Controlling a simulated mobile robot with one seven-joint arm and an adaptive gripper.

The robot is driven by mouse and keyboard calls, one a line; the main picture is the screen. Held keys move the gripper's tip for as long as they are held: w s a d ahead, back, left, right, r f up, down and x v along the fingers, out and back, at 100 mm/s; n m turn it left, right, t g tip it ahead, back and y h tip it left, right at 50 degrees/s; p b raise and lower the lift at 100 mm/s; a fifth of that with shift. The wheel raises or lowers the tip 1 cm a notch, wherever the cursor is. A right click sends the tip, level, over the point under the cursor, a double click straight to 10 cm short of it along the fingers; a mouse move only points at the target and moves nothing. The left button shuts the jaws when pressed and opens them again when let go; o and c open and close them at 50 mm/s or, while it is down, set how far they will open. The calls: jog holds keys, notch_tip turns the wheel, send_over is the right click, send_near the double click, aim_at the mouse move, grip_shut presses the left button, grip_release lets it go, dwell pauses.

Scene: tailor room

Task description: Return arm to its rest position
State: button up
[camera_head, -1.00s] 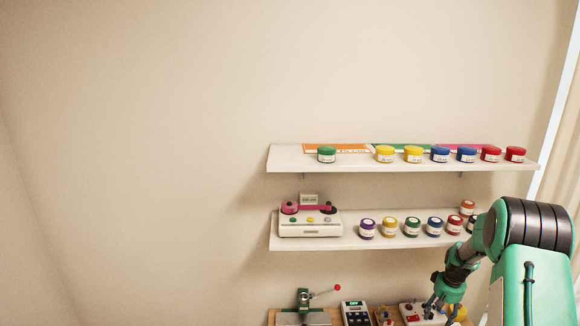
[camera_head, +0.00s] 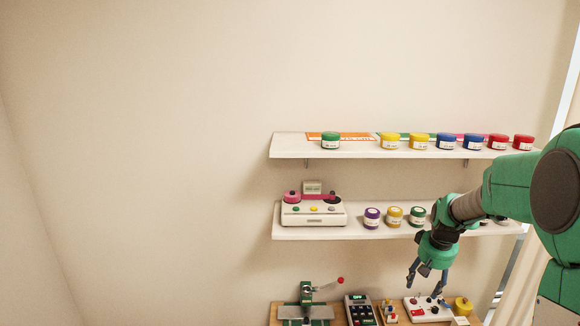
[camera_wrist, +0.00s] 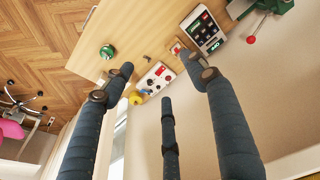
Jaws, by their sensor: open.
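My gripper (camera_head: 427,282) is open and empty, pointing down in front of the lower shelf, above the work table. In the wrist view its dark fingers (camera_wrist: 157,72) are spread wide with nothing between them. My green arm reaches in from the right edge in the head view and hides part of the lower shelf's right end and some jars there.
The upper shelf (camera_head: 290,145) and lower shelf (camera_head: 300,233) hold several colored jars. A pink-topped device (camera_head: 313,209) stands on the lower shelf. The table (camera_wrist: 93,48) below carries a white control box (camera_head: 428,309), a calculator-like device (camera_head: 360,309) and a green press (camera_head: 306,302).

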jog(key=s+a+r+t+b, duration=0.1)
jog(key=s+a+r+b, duration=0.1)
jog(key=s+a+r, duration=0.45)
jog(key=s+a+r+t+b, duration=0.15)
jog(key=s+a+r, duration=0.25)
jog(key=s+a, duration=0.45)
jog(key=s+a+f+b, duration=0.1)
jog(key=s+a+b, duration=0.1)
jog(key=s, duration=0.9)
jog(key=s+a+f+b, duration=0.1)
jog(key=s+a+b, duration=0.2)
jog(key=s, duration=0.9)
jog(key=shift+a+f+n+t, duration=0.25)
jog(key=shift+a+n+t, duration=0.15)
jog(key=shift+a, duration=0.15)
